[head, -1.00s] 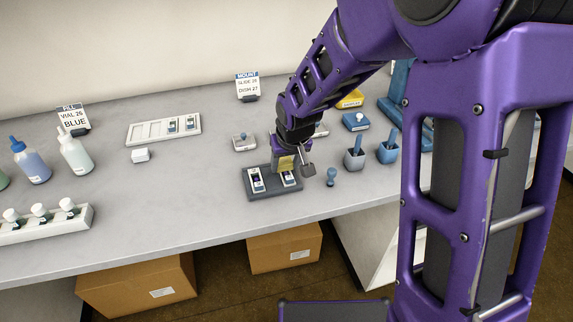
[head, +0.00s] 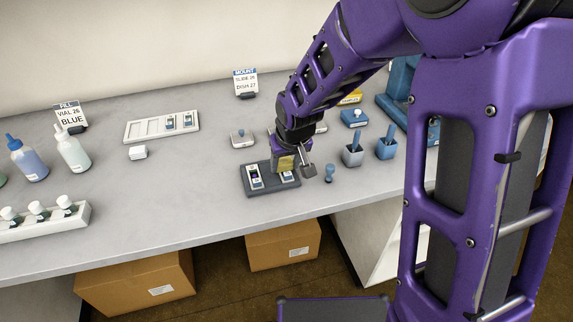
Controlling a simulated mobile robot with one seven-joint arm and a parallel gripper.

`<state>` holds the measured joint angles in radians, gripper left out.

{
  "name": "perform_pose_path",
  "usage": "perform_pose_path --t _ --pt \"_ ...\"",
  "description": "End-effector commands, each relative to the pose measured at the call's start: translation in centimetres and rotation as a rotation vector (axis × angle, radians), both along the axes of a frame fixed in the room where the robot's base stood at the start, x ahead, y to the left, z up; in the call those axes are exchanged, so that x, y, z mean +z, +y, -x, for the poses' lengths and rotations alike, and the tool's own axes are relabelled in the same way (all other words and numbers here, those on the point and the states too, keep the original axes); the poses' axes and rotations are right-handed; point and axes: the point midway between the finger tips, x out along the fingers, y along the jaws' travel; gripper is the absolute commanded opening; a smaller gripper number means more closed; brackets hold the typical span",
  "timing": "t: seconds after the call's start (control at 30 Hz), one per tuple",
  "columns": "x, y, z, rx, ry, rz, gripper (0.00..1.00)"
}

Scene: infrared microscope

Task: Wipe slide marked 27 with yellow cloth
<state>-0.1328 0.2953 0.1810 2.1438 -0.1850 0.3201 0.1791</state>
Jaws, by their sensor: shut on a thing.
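My gripper (head: 285,165) is shut on the yellow cloth (head: 284,161). It holds the cloth low over a dark grey tray (head: 262,191) near the bench's front edge. One slide (head: 254,176) lies at the left of this tray. A second slide (head: 289,177) lies at the right, directly under the cloth and partly hidden by it. I cannot tell whether the cloth touches this slide. The markings on both slides are too small to read, so I cannot tell which is 27.
A white rack (head: 160,126) with two slides stands behind left. A small grey dish (head: 242,139) is behind the tray. Bottles (head: 72,150) are far left. The bench is clear left of the tray.

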Motion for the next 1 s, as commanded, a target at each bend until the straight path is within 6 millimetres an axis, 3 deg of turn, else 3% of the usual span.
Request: perform_pose_path --t 0.2,0.53,1.0 --pt "0.0 0.4 -1.2 0.0 -0.001 0.0 0.1" --pt "0.0 0.3 -1.2 0.0 -0.001 0.0 0.1" --pt "0.0 -0.2 0.8 -0.001 -0.001 -0.001 0.1"
